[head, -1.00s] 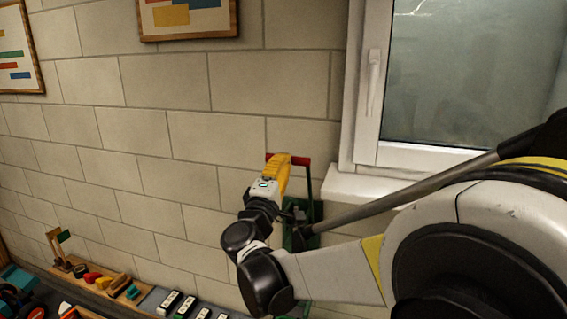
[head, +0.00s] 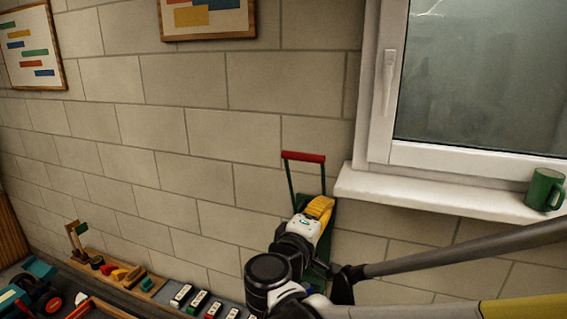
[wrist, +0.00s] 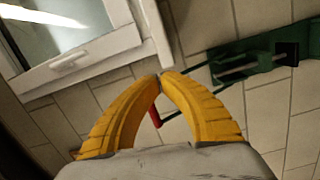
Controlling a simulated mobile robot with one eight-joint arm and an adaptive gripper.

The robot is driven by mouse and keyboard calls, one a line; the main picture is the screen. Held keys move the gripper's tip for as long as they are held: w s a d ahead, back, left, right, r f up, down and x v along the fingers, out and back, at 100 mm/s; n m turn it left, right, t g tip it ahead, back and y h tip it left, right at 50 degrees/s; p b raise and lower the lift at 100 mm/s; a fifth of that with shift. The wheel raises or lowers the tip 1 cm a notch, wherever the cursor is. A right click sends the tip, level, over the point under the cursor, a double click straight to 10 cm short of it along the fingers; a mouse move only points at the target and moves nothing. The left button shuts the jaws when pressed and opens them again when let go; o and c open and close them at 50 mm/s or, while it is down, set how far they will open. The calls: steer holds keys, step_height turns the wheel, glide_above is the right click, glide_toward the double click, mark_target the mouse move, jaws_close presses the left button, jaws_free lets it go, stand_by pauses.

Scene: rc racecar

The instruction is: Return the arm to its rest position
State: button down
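My gripper (head: 322,205) shows its yellow fingers in front of the block wall in the head view, pointing up and slightly right. In the wrist view, the two curved fingers of my gripper (wrist: 160,76) meet at their tips with nothing seen between them. A green wall fixture with a red-topped lever (head: 303,156) is behind my gripper, partly hidden by it. In the wrist view, its green body (wrist: 262,57) is at the upper right and its red handle (wrist: 155,116) shows between the fingers. Contact with it cannot be told.
A white windowsill (head: 440,197) holds a green mug (head: 543,190) on the right, above my arm. Below left are a toy tractor (head: 28,287), a wooden tray (head: 128,279) with colored pieces, and a row of switches (head: 205,303). The wall area left of my gripper is clear.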

steer(key=s+d+f+m+g+y+b, duration=0.1)
steer(key=s+d+f+m+g, duration=0.45)
steer(key=d, duration=0.45)
steer(key=s+f+m+g+y+b, duration=0.1)
steer(key=s+f+m+y, duration=0.1)
steer(key=s+f, duration=0.3)
steer(key=s+f+m+g+y+b, duration=0.1)
steer(key=s+f+y, duration=0.4)
steer(key=s, duration=0.7)
steer(key=shift+s+a+f+m+g, duration=0.2)
steer(key=shift+f+m+g, duration=0.45)
steer(key=shift+m, duration=0.5)
